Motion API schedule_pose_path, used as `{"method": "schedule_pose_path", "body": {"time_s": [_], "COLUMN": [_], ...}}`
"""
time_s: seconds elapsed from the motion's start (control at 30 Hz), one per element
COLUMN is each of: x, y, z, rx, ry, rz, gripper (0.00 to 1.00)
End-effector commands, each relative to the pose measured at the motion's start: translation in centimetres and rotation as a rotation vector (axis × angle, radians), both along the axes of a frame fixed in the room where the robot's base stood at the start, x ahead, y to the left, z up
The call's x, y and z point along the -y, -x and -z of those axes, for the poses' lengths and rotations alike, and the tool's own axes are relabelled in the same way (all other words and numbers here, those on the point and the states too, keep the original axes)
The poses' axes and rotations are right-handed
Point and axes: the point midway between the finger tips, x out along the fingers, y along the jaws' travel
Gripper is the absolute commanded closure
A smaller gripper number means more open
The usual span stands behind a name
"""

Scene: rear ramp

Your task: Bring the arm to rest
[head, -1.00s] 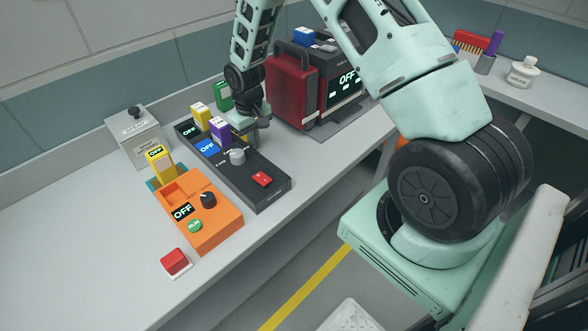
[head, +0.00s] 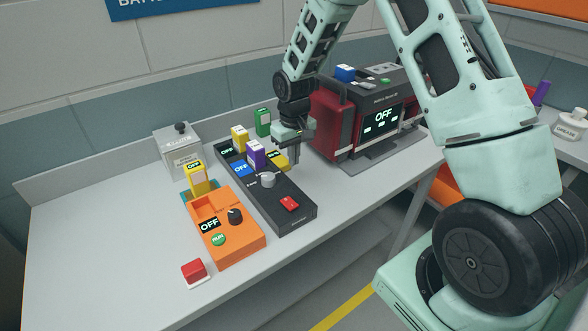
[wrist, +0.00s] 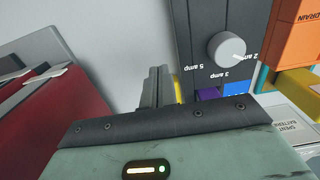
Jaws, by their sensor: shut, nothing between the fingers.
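My gripper (head: 297,156) is shut and empty. It hangs fingers down just above or behind the far right side of the black charger (head: 287,216), to the right of a purple battery (head: 256,154). In the wrist view the closed fingers (wrist: 156,87) stand beside the charger panel (wrist: 195,55) and its grey knob (wrist: 226,50), which also shows in the head view (head: 267,180). Whether the fingertips touch anything is not clear. My arm rises from the lower right and bends down to the gripper.
The red machine (head: 333,122) stands close to the right of my gripper. Left of the charger are the orange tester (head: 240,249), a grey spent-battery box (head: 176,152) and a red button (head: 194,270). A green battery (head: 263,122) stands behind. The bench's left part is clear.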

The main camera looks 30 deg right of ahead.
Motion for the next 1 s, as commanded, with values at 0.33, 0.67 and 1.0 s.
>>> {"method": "schedule_pose_path", "body": {"time_s": [0.33, 0.67, 1.0], "x": [0.0, -3.4, -19.0], "y": [0.0, 1.3, 16.4], "z": [-3.7, -5.5, -12.9], "rx": [0.0, 0.006, 0.015], "ry": [0.0, -0.015, -0.069], "rz": [0.001, -0.05, -0.382], "gripper": [1.0, 1.0, 1.0]}}
